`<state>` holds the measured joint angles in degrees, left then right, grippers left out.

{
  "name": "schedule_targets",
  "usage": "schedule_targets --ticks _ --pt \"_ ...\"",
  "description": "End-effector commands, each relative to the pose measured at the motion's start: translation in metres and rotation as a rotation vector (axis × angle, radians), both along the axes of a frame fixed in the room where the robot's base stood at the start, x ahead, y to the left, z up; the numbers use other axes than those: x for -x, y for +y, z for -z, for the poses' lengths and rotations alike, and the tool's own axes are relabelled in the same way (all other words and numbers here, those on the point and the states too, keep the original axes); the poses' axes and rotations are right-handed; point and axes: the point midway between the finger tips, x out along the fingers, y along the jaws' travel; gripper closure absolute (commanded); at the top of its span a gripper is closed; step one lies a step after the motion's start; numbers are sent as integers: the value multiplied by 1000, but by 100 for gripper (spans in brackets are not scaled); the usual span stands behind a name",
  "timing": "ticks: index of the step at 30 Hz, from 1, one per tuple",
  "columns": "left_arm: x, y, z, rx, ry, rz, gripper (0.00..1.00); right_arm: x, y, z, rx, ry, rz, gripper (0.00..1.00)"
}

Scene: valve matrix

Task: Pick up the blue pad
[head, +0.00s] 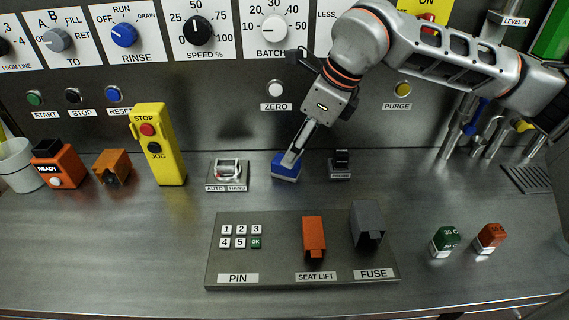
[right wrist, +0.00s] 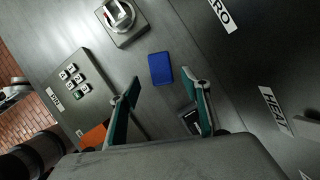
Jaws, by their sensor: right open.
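The blue pad (head: 285,170) lies on the grey metal counter, between the AUTO/HAND switch and a small black-topped block. My right gripper (head: 291,158) points down at the pad from above, and its fingers cover part of it. In the right wrist view the pad (right wrist: 160,68) lies just beyond the two spread fingertips (right wrist: 160,85), roughly centred between them. The gripper is open with nothing between its fingers. I cannot tell from the head view how high the tips are above the pad. My left gripper is not in view.
The AUTO/HAND switch (head: 228,173) stands left of the pad, the black-topped block (head: 341,163) right. A raised panel (head: 270,275) with keypad, orange SEAT LIFT and grey FUSE covers lies in front. A yellow STOP/JOG pendant (head: 158,145) stands further left. The upright control panel rises behind.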

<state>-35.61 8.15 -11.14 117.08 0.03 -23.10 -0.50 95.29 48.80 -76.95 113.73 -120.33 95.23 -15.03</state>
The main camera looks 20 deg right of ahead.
Motion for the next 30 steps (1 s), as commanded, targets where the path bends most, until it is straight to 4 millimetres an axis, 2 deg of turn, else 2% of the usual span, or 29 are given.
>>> schedule_targets --ticks 1,7,15,22,23,27,30 --pt "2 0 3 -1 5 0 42 -1 2 7 0 4 0 53" --pt "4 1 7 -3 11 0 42 -6 7 21 -2 5 -1 53" --pt "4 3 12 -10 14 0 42 -17 18 54 -3 5 -2 53" --pt "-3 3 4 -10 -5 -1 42 -18 19 55 -3 1 -1 53" --pt "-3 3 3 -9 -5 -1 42 -18 19 55 -3 1 -1 55" --pt "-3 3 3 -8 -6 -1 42 -18 19 55 -3 1 -1 91" --pt "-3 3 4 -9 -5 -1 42 -18 19 55 -3 2 -1 91"
